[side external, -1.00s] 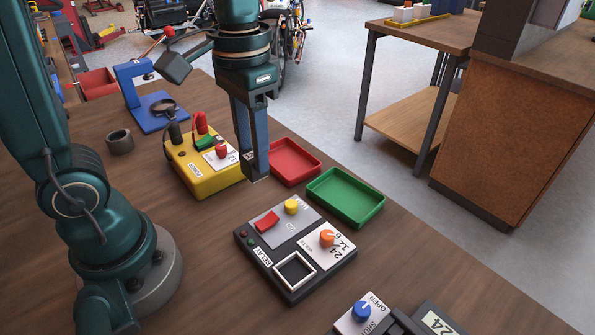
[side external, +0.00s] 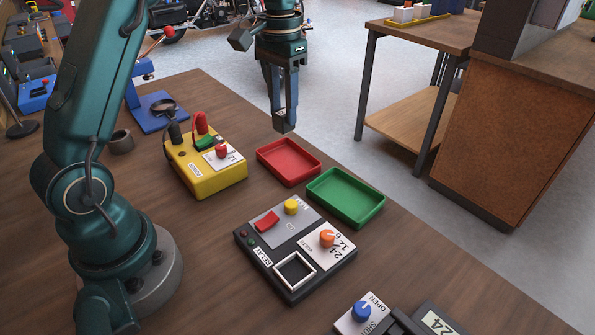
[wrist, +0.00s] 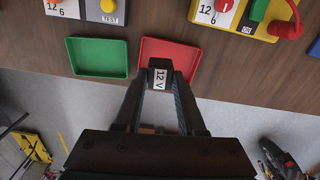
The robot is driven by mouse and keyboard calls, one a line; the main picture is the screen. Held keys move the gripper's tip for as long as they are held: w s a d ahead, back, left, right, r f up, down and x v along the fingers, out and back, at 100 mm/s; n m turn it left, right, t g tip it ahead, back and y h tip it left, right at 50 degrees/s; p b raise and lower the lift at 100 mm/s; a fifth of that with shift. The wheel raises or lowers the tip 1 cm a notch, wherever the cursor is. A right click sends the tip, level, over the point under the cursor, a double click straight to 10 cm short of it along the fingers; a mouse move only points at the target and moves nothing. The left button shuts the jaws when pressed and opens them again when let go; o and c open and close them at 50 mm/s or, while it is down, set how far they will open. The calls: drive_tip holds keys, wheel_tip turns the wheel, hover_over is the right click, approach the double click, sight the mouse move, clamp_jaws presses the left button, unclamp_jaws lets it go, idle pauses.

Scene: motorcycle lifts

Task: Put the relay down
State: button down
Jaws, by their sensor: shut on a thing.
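My gripper (side external: 285,126) hangs pointing down, above and just behind the far edge of the red tray (side external: 289,149). In the wrist view my gripper (wrist: 159,82) is shut on the relay (wrist: 158,75), a small dark block with a white "12 V" label between the fingertips. In the side view the relay is hard to make out among the dark fingers. The red tray (wrist: 190,56) lies beyond the relay in the wrist view and looks empty. The relay tester (side external: 318,276), a dark box with an empty white-framed square socket, sits nearer on the bench.
A green tray (side external: 346,197) is beside the red one and empty. A yellow power box (side external: 208,180) stands left of the trays. A blue stand (side external: 158,112) and a dark ring (side external: 121,141) are farther left. The bench edge runs close behind the trays.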

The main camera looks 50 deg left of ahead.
drive_tip(key=w+d+f, duration=0.1)
drive_tip(key=d+f, duration=0.1)
drive_tip(key=d, duration=0.1)
drive_tip(key=w+d+f, duration=0.1)
drive_tip(key=d+f, duration=0.1)
drive_tip(key=d, duration=0.1)
drive_tip(key=w+d+f, duration=0.2)
drive_tip(key=d, duration=0.2)
drive_tip(key=shift+f, duration=2.25)
drive_tip(key=shift+f, duration=0.1)
drive_tip(key=c, duration=0.5)
unclamp_jaws()
